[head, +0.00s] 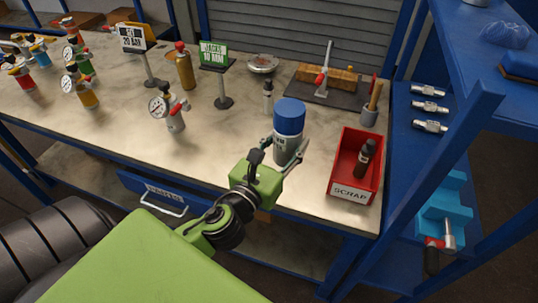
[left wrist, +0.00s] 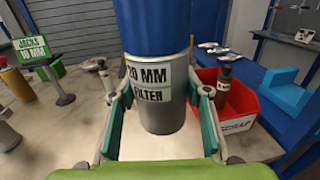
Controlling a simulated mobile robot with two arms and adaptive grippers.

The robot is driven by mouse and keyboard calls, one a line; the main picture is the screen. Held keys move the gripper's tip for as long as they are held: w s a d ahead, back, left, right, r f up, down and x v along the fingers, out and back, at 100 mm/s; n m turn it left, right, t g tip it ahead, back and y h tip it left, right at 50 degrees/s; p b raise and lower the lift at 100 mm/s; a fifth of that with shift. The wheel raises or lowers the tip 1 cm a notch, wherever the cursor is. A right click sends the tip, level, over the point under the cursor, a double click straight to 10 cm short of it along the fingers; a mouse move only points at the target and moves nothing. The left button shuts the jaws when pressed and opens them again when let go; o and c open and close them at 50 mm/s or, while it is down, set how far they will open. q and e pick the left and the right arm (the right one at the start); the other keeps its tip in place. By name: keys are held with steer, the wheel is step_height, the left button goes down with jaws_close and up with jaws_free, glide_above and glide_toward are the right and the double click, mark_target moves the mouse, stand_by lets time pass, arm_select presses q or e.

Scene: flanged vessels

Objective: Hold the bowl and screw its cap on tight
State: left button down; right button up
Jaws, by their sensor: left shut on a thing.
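The grey metal bowl (head: 286,151) is upright near the front edge of the workbench. In the left wrist view the bowl (left wrist: 163,112) has a white label reading "20 MM FILTER". The blue cap (head: 289,115) sits on top of it, and it also shows in the left wrist view (left wrist: 152,25). I cannot tell how tightly the cap is seated. My left gripper (head: 285,155) is shut on the bowl's sides below the cap, one finger on each side. Its fingers also show in the left wrist view (left wrist: 160,105). My right gripper is in neither view.
A red SCRAP bin (head: 345,190) holding a dark bottle stands right of the bowl. A small bottle (head: 267,97) stands behind it. Bare bench lies left of the bowl.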

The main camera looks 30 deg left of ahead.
arm_select(q)
steer(key=a+y, duration=0.1)
steer(key=a+f+n+y, duration=0.1)
steer(key=a, duration=0.1)
steer(key=s+a+n+y, duration=0.1)
steer(key=a, duration=0.1)
steer(key=shift+a+f, duration=0.25)
steer(key=shift+f, duration=0.05)
steer(key=w+a+f+b, duration=0.2)
steer(key=w+a+f, duration=0.5)
steer(key=w+f, duration=0.2)
steer(key=shift+d+b+x, duration=0.25)
steer(key=shift+b+x, duration=0.05)
steer(key=shift+x, duration=0.8)
steer(key=shift+w+a+f+b, duration=0.15)
steer(key=shift+f+b, duration=0.35)
steer(key=shift+f, duration=0.5)
steer(key=shift+w+d+f+b, duration=0.1)
steer(key=shift+w+f+b, duration=0.25)
steer(key=shift+f, duration=0.7)
steer(key=shift+s, duration=0.1)
